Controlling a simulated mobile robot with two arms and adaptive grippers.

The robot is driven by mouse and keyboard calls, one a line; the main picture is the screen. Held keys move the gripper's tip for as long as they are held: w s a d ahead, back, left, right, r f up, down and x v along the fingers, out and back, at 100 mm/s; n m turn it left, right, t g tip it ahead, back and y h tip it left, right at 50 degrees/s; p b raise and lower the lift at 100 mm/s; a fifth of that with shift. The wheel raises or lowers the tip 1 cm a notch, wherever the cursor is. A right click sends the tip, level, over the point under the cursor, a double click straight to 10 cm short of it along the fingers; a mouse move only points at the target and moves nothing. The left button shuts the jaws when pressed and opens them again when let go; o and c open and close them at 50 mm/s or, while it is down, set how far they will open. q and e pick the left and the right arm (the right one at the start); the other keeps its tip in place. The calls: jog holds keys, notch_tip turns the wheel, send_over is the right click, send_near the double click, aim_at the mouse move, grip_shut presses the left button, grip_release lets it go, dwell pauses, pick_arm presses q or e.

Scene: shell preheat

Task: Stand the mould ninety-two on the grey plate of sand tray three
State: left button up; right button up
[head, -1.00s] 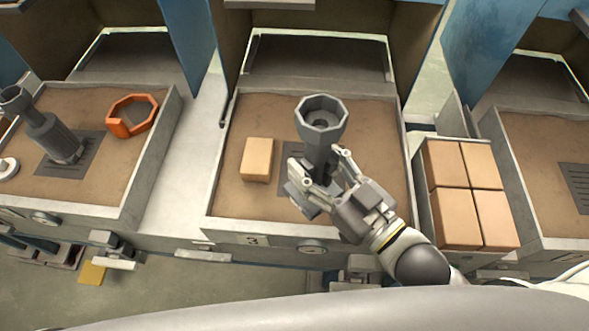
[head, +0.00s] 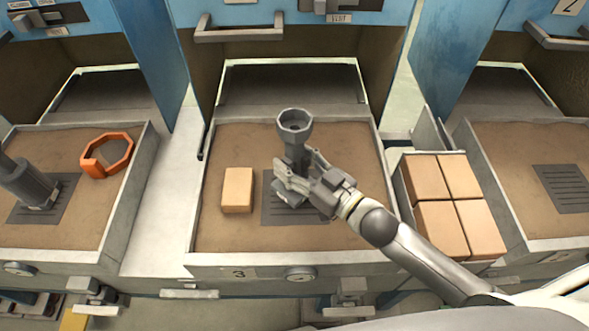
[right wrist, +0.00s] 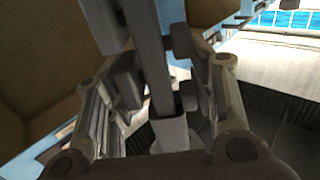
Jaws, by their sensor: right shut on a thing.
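The grey mould (head: 295,123) has an eight-sided funnel top and a narrower stem; no number can be read on it. My right gripper (head: 299,165) is shut on its stem, and the mould looks nearly upright above the grey plate (head: 268,212) of the tray marked 3 (head: 215,260). The arm and fingers partly cover the plate and the mould's foot. I cannot tell whether the foot touches the plate. In the right wrist view the stem (right wrist: 150,60) runs between the fingers, with a paler block below it. My left gripper is not in view.
A tan block (head: 238,190) lies on the sand left of the plate. A box of tan blocks (head: 440,203) stands right of the tray. The left tray holds an orange open ring (head: 93,165) and another grey mould (head: 25,183). An open chamber lies behind tray three.

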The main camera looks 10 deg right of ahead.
aim_at(294, 171)
jog(key=shift+w+f, duration=0.2)
jog(key=shift+w, duration=0.1)
jog(key=shift+f, duration=1.55)
jog(key=shift+f, duration=0.1)
jog(key=o, duration=1.4)
jog(key=shift+f, duration=0.1)
jog(key=shift+c, duration=0.2)
jog(key=v, duration=0.7)
jog(key=shift+s+d+b, duration=0.25)
jog(key=shift+b, duration=0.2)
